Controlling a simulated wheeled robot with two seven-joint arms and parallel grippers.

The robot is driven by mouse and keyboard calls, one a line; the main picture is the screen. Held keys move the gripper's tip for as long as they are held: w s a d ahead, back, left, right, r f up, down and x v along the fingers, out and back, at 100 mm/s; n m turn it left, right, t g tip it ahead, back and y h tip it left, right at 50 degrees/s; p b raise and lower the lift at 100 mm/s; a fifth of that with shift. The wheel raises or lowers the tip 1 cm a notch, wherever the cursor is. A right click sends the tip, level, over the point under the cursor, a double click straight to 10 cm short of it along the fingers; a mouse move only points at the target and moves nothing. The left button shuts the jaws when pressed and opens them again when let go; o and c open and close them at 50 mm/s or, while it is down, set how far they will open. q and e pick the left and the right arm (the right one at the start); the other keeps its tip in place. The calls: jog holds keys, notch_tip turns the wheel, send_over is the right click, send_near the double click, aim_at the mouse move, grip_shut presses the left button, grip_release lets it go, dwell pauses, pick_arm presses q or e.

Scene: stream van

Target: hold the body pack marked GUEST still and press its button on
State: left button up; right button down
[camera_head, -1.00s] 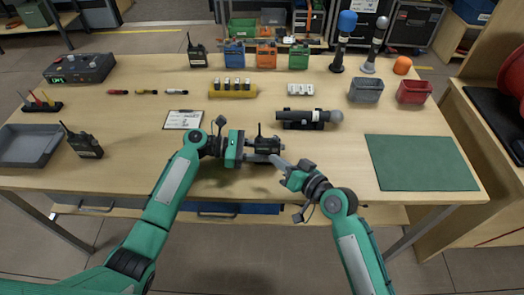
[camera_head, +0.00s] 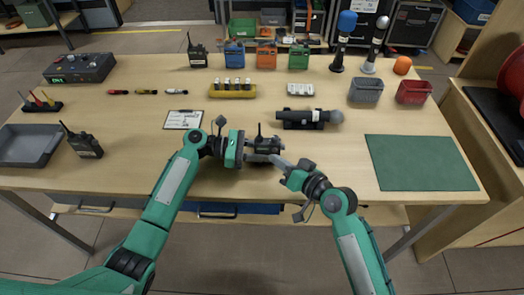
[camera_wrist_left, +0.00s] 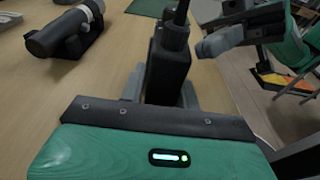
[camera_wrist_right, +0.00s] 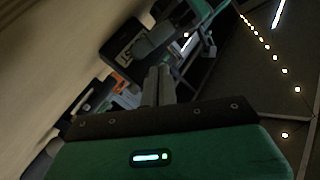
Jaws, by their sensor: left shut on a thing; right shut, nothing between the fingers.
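A black body pack (camera_head: 266,145) with a short antenna is at the front middle of the table. My left gripper (camera_head: 252,148) is shut on it from the left. The left wrist view shows the pack (camera_wrist_left: 168,65) upright between my left fingers. My right gripper (camera_head: 276,160) is shut and empty, its fingertips close to the pack's front right side; I cannot tell if they touch. The closed right fingers (camera_wrist_right: 158,86) also show in the right wrist view.
Similar black packs stand at the back (camera_head: 198,55) and at the left (camera_head: 85,144). A microphone in a dark cradle (camera_head: 302,122) lies just behind the held pack. A clipboard (camera_head: 183,120) lies to its left, a green mat (camera_head: 422,162) to the right. The table's front edge is close.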

jog(key=shift+w, duration=0.4)
jog(key=shift+w, duration=0.15)
dwell(0.5)
jog(key=shift+s, duration=0.65)
jog(key=shift+s, duration=3)
pick_arm(q)
jog(key=o, duration=1.1)
jog(key=shift+a, duration=0.1)
